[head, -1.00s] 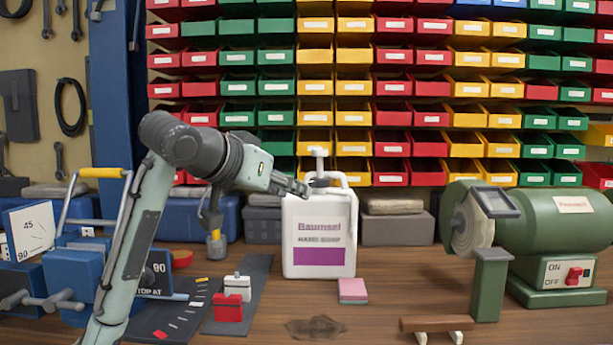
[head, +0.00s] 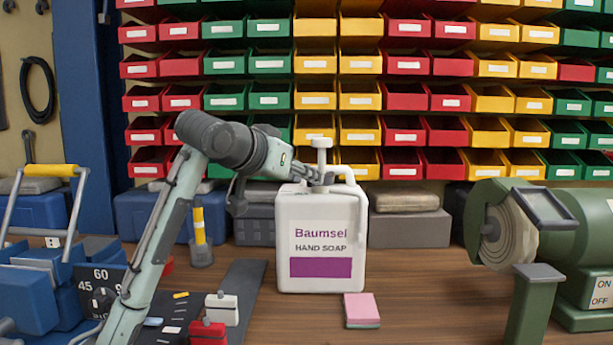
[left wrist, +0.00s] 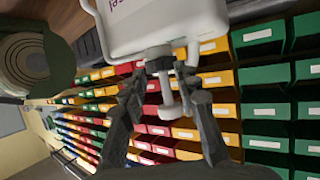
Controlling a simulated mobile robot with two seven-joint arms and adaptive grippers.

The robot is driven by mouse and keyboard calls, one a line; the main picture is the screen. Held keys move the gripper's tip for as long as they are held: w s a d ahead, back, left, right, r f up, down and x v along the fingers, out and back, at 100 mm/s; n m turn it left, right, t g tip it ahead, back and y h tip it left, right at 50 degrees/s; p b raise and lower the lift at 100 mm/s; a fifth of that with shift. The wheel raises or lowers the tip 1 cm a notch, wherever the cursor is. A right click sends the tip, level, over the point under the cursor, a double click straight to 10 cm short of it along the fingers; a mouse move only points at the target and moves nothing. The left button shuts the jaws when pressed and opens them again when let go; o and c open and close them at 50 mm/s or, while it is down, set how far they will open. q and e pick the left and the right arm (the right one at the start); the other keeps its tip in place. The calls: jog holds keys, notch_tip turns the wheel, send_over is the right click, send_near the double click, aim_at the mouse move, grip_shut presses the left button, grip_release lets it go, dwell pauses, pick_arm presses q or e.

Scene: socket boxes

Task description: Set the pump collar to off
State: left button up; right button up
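The white soap bottle (head: 320,218), labelled "Baumsel HAND SOAP", stands upright on the bench in the middle of the head view. Its white pump (head: 321,147) rises from the top, and a handle loops at its right. My left gripper (head: 320,178) comes in from the left at the neck and partly hides the collar there. In the left wrist view the grey collar (left wrist: 158,53) and the white pump (left wrist: 168,98) lie between the fingers of my left gripper (left wrist: 161,80). The fingers are open, with gaps on both sides. Any marking on the collar is too small to read. My right gripper is out of view.
A pink pad (head: 361,308) lies right of the bottle's front. A green grinder (head: 570,235) stands at the right. Red and white socket boxes (head: 208,332) and a dial plate (head: 100,290) are at the left. Grey boxes (head: 408,225) and coloured bins stand behind.

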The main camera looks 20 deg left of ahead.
pick_arm(q)
jog(key=shift+x, duration=0.85)
grip_shut()
jog(key=shift+a+h, duration=0.2)
jog(key=shift+h, duration=0.1)
jog(key=m+g+h, duration=0.1)
jog(key=m, duration=0.1)
jog(key=w+a+m+g+h, duration=0.1)
jog(key=h, duration=0.1)
jog(key=a+m+g+h, duration=0.1)
jog(key=m+h, duration=0.1)
jog(key=shift+w+a+r+m, duration=0.1)
jog(key=shift+w+a+m, duration=0.15)
jog(key=shift+w+m, duration=0.05)
jog(key=m+g+h, duration=0.1)
jog(key=w+m+g+h, duration=0.1)
jog(key=a+m+g+h, duration=0.1)
jog(key=m, duration=0.1)
jog(key=shift+w+r+g, duration=0.1)
jog(key=shift+w+g, duration=0.2)
jog(key=shift+g, duration=0.1)
jog(key=shift+w+a+m+g+h, duration=0.1)
jog(key=shift+w+m+g+h, duration=0.15)
jog(key=shift+m+g, duration=0.35)
jog(key=shift+w+a+m+g+h, duration=0.1)
jog(key=shift+w+m+g+h, duration=0.1)
jog(key=shift+m+g+h, duration=0.3)
jog(key=shift+g, duration=0.3)
